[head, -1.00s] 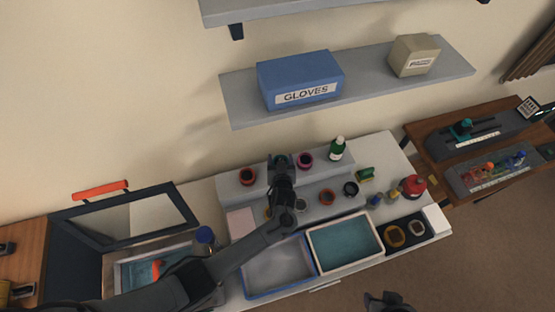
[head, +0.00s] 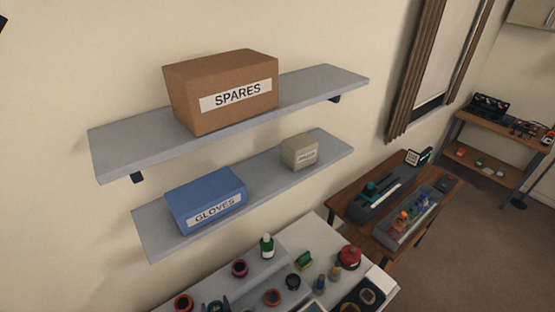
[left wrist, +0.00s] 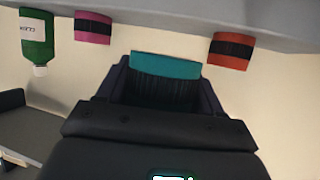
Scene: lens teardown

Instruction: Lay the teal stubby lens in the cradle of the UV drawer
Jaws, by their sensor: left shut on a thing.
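The teal stubby lens (left wrist: 166,66) is between the fingers of my left gripper (left wrist: 165,90) in the left wrist view, its ribbed black band partly hidden by them. My left gripper is shut on it. In the head view only the tip of my left gripper (head: 215,306) shows, at the bottom edge beside the lens row. I cannot make out a UV drawer or its cradle for certain. A grey tray-like unit (head: 388,236) with several small coloured items stands on the wooden table at the right. My right gripper is out of view.
An orange-red lens (head: 184,302), a magenta lens (head: 240,268) and a green bottle (head: 267,246) stand near my left gripper. A red container (head: 349,256) is farther right. Wall shelves hold a blue gloves box (head: 206,199) and a brown spares box (head: 222,92).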

